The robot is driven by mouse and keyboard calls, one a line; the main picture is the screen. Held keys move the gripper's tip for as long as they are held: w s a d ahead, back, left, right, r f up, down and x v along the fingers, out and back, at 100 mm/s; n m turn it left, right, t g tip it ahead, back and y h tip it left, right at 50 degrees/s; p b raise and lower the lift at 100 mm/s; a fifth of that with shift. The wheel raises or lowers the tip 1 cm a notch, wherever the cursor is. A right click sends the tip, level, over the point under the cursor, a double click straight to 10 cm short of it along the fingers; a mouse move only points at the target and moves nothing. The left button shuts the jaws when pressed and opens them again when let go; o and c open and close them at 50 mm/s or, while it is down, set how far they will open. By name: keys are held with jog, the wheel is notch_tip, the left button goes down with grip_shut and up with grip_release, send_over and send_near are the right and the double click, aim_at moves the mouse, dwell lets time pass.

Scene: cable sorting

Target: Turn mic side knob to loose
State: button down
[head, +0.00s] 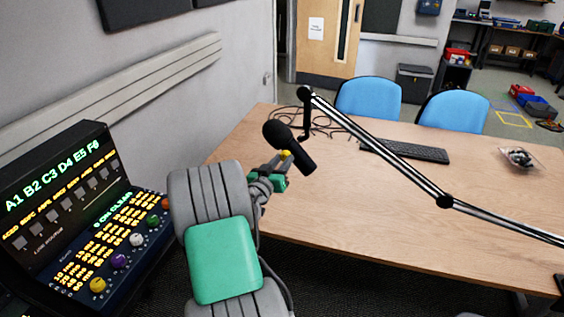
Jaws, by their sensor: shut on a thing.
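A black microphone (298,152) is held up by a jointed boom arm (381,143) over the left part of the table, tilted with its round head to the upper left. A small yellow piece, which looks like the side knob (286,155), shows on its left side. My gripper (281,164) reaches the microphone from the lower left and is shut at the knob. The fingertips are small in view and partly hidden by my green and grey wrist. Which way the knob is turned cannot be seen.
A control console (80,215) stands at the left. Two blue chairs (368,98) are behind the table.

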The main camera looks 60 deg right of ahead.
jog(key=shift+n, duration=0.3)
jog(key=n, duration=0.8)
jog(key=shift+r+p, duration=0.1)
jog(key=shift+p, duration=0.25)
jog(key=n+p, duration=0.1)
jog(key=n, duration=0.4)
jog(key=shift+r+g+y+p, duration=0.1)
jog(key=shift+g+y+p, duration=0.2)
jog(key=shift+p, duration=0.05)
jog(key=shift+n+p, duration=0.7)
jog(key=shift+n, duration=1.1)
jog(key=c, duration=1.1)
grip_release()
